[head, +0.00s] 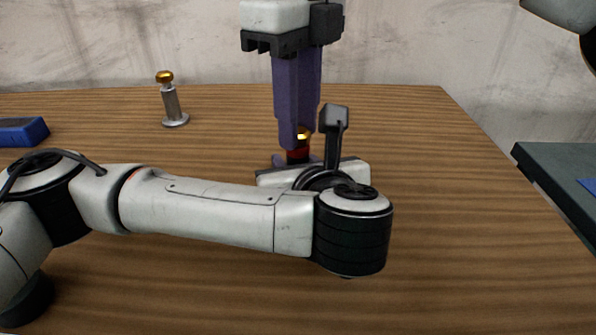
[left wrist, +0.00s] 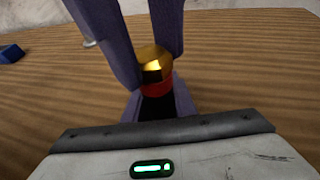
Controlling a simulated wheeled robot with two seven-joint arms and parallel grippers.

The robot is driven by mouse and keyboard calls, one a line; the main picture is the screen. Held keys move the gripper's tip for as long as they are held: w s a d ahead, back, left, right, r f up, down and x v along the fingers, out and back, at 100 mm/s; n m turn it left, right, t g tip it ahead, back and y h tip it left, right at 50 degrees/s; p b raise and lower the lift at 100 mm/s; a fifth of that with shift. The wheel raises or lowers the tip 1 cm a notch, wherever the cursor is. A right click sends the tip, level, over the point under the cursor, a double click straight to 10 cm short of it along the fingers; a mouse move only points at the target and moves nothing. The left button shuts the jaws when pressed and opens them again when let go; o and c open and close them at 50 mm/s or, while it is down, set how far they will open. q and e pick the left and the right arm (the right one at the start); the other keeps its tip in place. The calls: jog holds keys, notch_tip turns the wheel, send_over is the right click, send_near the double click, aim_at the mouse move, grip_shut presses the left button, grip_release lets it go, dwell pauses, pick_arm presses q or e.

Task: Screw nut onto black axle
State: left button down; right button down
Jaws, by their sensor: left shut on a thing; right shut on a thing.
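A gold nut (head: 303,135) sits at the top of the black axle, just above a red band; it is large in the left wrist view (left wrist: 154,62). My right gripper (head: 294,140) reaches down from above, its purple fingers shut on the nut from both sides. The black axle (left wrist: 158,108) stands roughly upright below the red band (left wrist: 158,89). My left gripper (left wrist: 158,112) is shut on the axle low down. In the head view its fingers are mostly hidden behind my own left wrist. How far the nut is threaded cannot be seen.
A silver stand (head: 172,107) with a gold top is at the back left of the wooden table (head: 450,200). A blue block (head: 22,131) lies at the left edge. A dark surface (head: 560,185) is beyond the table's right edge. The table's right side is clear.

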jog(key=m, duration=1.3)
jog(key=shift+m, duration=0.3)
jog(key=c, duration=1.4)
grip_release()
jog(key=shift+c, duration=0.2)
jog(key=shift+r, duration=2.2)
jog(key=shift+c, duration=0.5)
